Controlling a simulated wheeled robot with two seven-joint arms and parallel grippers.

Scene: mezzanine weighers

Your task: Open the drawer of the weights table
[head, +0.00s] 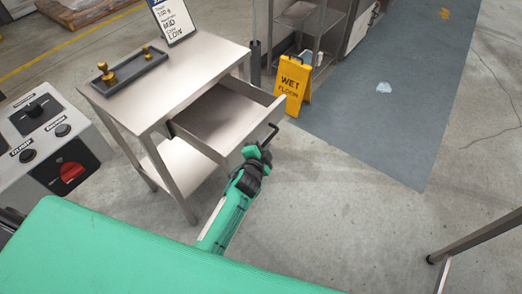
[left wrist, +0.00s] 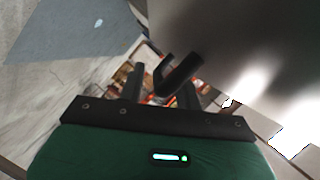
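The weights table (head: 185,75) is a grey metal table left of centre in the head view. Its drawer (head: 222,118) is pulled well out and looks empty inside. A dark handle (head: 271,132) is on the drawer front; in the left wrist view the handle (left wrist: 178,76) shows as a bent bar. My left gripper (head: 257,152) is right at the drawer front, by the handle. In the left wrist view its two fingers (left wrist: 160,88) stand apart, with the handle close to the right finger. I cannot tell whether they touch. My right gripper is not in view.
A dark tray (head: 132,73) with brass weights and a sign (head: 173,18) stand on the tabletop. A yellow wet floor sign (head: 293,84) stands behind the drawer, to the right. A control box (head: 45,140) is at left. The floor right of the drawer is clear.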

